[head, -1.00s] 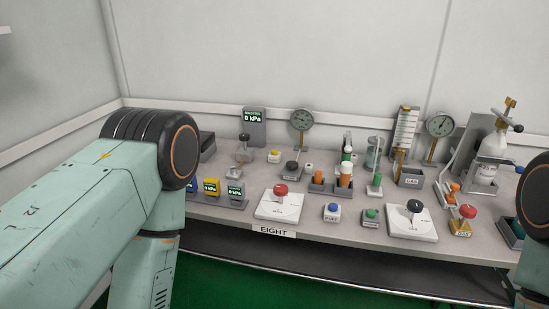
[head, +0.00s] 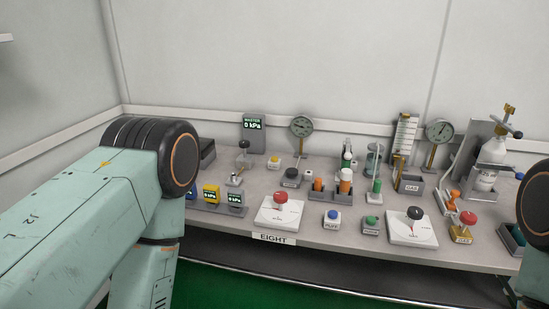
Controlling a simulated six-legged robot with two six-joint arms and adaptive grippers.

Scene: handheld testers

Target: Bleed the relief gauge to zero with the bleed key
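Two round dial gauges stand on posts at the back of the bench, a left gauge (head: 302,126) and a right gauge (head: 439,130). Their labels are too small to read, so I cannot tell which is the relief gauge. I cannot pick out the bleed key for certain among the small parts. A grey display box (head: 254,131) marked MASTER reads 0 kPa. My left arm fills the left side, and part of my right arm shows at the right edge. Neither gripper is in view.
The grey bench (head: 335,247) holds handheld testers (head: 235,197), a white plate with a red knob (head: 278,215), another with a black knob (head: 412,229), a blue button (head: 332,215) and a white bottle (head: 487,165) at right. An EIGHT label (head: 273,238) marks the front edge.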

